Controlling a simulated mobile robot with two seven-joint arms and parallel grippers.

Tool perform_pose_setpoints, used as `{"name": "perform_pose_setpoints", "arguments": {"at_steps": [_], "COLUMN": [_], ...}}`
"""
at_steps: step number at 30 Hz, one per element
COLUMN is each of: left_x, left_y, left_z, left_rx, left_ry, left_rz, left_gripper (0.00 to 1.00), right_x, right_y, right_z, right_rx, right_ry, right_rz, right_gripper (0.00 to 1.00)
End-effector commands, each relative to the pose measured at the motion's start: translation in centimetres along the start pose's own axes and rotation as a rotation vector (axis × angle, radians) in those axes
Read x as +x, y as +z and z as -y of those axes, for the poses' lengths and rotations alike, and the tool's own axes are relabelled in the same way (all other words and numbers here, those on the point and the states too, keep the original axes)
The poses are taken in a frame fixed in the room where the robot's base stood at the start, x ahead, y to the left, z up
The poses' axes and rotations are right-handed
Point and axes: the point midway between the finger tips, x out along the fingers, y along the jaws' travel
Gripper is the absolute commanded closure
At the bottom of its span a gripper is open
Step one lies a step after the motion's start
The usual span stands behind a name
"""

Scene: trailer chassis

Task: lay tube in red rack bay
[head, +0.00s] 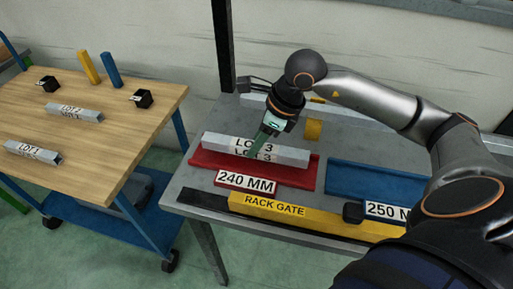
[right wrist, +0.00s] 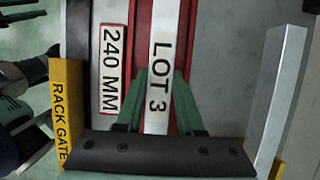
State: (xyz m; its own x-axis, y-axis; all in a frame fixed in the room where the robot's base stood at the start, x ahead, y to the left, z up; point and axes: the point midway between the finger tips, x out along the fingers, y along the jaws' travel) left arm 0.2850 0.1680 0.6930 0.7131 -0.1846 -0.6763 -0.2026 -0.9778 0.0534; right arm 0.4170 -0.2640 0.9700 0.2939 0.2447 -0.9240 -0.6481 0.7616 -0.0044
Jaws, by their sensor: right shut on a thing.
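The grey square tube marked LOT 3 (head: 220,143) lies lengthwise over the red rack bay (head: 305,178), which has a 240 MM label (head: 246,182) at its front. My right gripper (head: 266,146) comes down on the tube from above and is shut on it near its middle. In the right wrist view its green fingers (right wrist: 160,100) press both sides of the tube (right wrist: 159,35), with red bay surface (right wrist: 138,30) showing along both sides. I cannot tell whether the tube touches the bay floor. My left gripper is not in view.
A yellow RACK GATE bar (head: 320,218) runs along the table front. A blue bay (head: 350,178) with a 250 MM label (head: 388,211) is at right. A grey bar (right wrist: 280,90) stands behind. The wooden cart (head: 100,145) holds LOT 1 (head: 30,152) and LOT 2 (head: 75,112) tubes.

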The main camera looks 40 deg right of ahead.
Motion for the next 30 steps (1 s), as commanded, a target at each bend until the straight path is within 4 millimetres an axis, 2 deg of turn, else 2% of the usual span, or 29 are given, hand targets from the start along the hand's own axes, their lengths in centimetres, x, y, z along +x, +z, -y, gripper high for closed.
{"name": "perform_pose_setpoints", "arguments": {"at_steps": [5,17,18,25,30], "left_x": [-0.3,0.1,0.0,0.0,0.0], "left_y": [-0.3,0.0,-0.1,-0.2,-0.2], "left_z": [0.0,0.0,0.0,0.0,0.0], "left_rx": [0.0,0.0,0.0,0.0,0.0], "left_ry": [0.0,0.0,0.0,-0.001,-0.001], "left_rz": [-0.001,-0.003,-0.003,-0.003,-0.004], "left_gripper": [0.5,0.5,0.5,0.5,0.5], "right_x": [1.9,2.5,2.4,2.4,2.4], "right_y": [-0.7,-0.9,-0.9,-0.9,-0.9], "right_z": [-0.1,-0.1,-0.2,-0.2,-0.2], "right_rx": [0.001,-0.001,0.0,0.0,0.0], "right_ry": [0.004,0.003,0.004,0.005,0.005], "right_rz": [0.001,0.003,0.0,-0.001,-0.001], "right_gripper": [1.0,1.0,0.6,0.34,0.33]}}
